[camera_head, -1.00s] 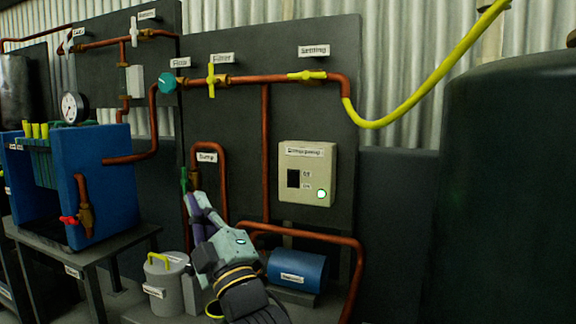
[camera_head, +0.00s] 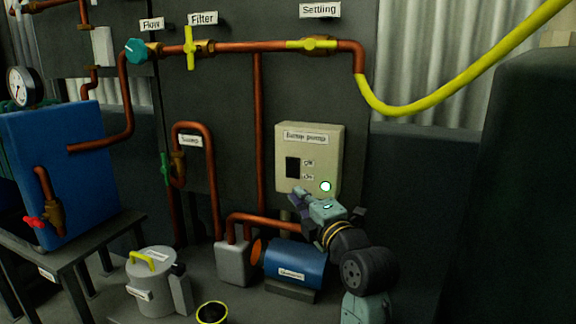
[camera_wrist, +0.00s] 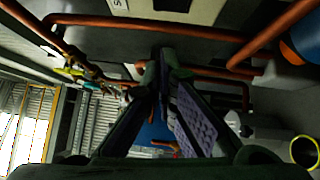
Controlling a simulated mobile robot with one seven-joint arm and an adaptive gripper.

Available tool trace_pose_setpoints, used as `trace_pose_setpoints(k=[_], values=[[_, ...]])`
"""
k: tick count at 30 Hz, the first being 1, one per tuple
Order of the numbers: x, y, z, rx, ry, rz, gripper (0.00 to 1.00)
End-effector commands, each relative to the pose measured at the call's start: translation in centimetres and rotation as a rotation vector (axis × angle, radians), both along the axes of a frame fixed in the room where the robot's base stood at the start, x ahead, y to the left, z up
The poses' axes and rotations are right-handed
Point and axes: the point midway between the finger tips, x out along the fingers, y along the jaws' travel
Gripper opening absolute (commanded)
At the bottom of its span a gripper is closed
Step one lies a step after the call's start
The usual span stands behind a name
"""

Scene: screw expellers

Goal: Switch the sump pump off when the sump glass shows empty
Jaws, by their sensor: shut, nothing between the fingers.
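The cream sump pump switch box (camera_head: 310,148) hangs on the dark panel in the head view. It has a black rocker switch (camera_head: 292,167) beside off and on labels, and a lit whitish-green lamp (camera_head: 325,186). My gripper (camera_head: 297,193) is shut and empty, just below the rocker at the box's lower edge. I cannot tell whether it touches the box. In the wrist view the fingers (camera_wrist: 165,65) meet at their tips, and part of the box (camera_wrist: 172,8) shows at the top edge. The sump glass cannot be made out clearly.
A blue motor (camera_head: 296,262) and a grey pump block (camera_head: 233,262) stand below the box. A lidded grey can (camera_head: 152,280) is at lower left. Copper pipes (camera_head: 259,130) cross the panel. A green-handled sump valve (camera_head: 165,168) is left. A large dark tank (camera_head: 530,200) stands right.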

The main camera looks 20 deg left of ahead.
Motion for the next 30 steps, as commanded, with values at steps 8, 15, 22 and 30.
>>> trace_pose_setpoints(k=[8,15,22,30], values=[[0.1,0.2,0.1,0.001,0.0,0.001,0.0],[2.2,2.4,0.5,0.001,0.001,0.004,0.0],[5.9,5.8,1.0,0.002,0.001,0.004,0.0],[9.9,6.9,1.4,0.003,0.001,0.0,0.0]])
